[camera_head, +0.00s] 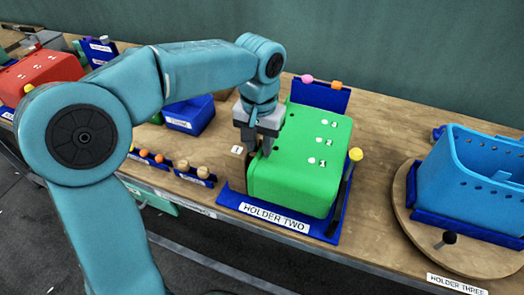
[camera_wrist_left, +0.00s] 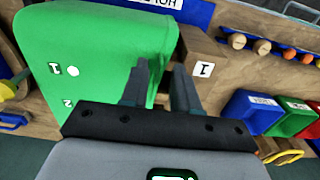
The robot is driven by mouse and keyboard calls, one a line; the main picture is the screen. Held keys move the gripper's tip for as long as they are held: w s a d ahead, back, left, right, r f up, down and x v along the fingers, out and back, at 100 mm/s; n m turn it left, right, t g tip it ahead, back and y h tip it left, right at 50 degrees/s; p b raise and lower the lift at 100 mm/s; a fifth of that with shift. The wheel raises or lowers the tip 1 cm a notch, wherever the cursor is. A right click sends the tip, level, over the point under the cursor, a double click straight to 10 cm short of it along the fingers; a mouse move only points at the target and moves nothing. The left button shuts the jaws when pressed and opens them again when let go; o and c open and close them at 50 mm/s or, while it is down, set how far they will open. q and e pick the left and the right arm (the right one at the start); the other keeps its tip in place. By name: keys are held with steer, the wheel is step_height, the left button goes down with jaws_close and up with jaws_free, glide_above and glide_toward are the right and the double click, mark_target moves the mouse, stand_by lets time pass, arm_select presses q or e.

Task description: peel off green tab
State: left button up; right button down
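A large green block (camera_head: 300,160) sits in the blue tray labelled HOLDER TWO (camera_head: 330,225), with white dots and small number labels on its top. My left gripper (camera_head: 258,148) points down at the block's left edge, beside a small wooden block labelled 1 (camera_head: 236,165). In the left wrist view, the two fingers (camera_wrist_left: 161,72) stand apart, with the green block (camera_wrist_left: 95,45) to their left and the wooden block (camera_wrist_left: 203,68) to their right. My right gripper is not in view.
A yellow-knobbed lever (camera_head: 348,180) stands at the tray's right. A blue basket (camera_head: 475,180) is on a round wooden board at the right. Blue bins (camera_head: 190,115) and a red block (camera_head: 40,75) are at the left. The bench between HOLDER TWO and the basket is mostly clear.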

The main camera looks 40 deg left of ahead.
mark_target(260, 148)
arm_select(q)
jaws_close()
steer(key=shift+r, duration=0.3)
step_height(260, 148, up, 6)
steer(key=p, duration=0.5)
steer(key=shift+f+p, duration=0.15)
steer(key=shift+p, duration=0.15)
